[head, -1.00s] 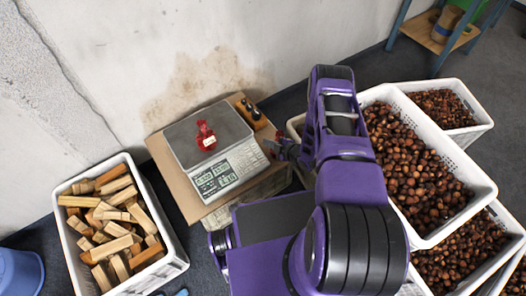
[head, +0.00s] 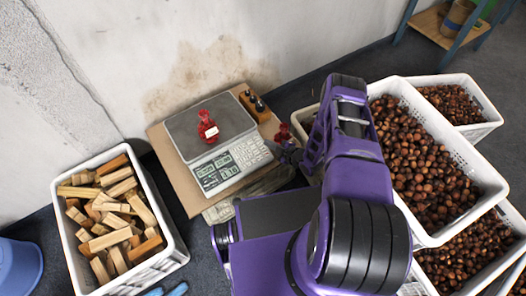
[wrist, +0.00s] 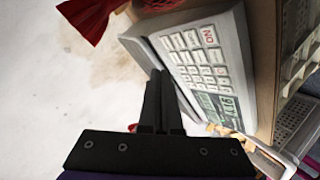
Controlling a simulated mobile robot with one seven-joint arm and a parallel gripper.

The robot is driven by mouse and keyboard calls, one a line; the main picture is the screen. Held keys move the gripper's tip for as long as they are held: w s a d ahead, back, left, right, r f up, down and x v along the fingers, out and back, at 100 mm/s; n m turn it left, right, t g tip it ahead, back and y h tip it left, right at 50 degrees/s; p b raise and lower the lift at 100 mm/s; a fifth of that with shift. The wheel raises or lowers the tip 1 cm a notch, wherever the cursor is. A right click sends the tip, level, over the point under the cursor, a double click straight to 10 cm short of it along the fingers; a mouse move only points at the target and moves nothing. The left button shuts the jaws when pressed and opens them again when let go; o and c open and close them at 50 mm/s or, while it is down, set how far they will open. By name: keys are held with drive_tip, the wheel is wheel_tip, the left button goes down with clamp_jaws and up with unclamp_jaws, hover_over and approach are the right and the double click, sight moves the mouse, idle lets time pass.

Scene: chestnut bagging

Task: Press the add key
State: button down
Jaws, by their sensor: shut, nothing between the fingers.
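The white scale (head: 228,158) stands on a cardboard box (head: 182,186), with a keypad (head: 250,154) at the right of its front panel. In the wrist view the keypad (wrist: 196,58) and a lit display (wrist: 216,107) show, turned sideways.
A red bag (head: 207,127) sits on the scale's pan. A wooden block with dark knobs (head: 254,104) is behind the keypad. A crate of wood pieces (head: 176,252) stands left; chestnut crates (head: 462,207) stand right. A blue bucket (head: 18,268) is at lower left.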

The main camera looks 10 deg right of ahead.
sight(263, 149)
drive_tip(key=f, duration=0.1)
drive_tip(key=f+b, duration=0.1)
drive_tip(key=f, duration=0.1)
drive_tip(key=shift+w+a, duration=0.15)
drive_tip(key=shift+w, duration=0.2)
drive_tip(key=shift+w+f, duration=0.15)
drive_tip(key=shift+f, duration=0.05)
drive_tip(key=shift+w+a+f, duration=0.15)
drive_tip(key=shift+w+f, duration=0.1)
drive_tip(key=shift+f, duration=0.45)
drive_tip(key=shift+f, duration=0.1)
idle(0.9)
drive_tip(key=shift+w+f, duration=0.1)
drive_tip(key=shift+f, duration=0.2)
drive_tip(key=shift+w+f, duration=0.1)
drive_tip(key=shift+f, duration=0.2)
idle(0.6)
drive_tip(key=shift+r, duration=0.1)
drive_tip(key=shift+s+r+p, duration=0.25)
drive_tip(key=shift+r+p, duration=0.4)
drive_tip(key=shift+r, duration=0.1)
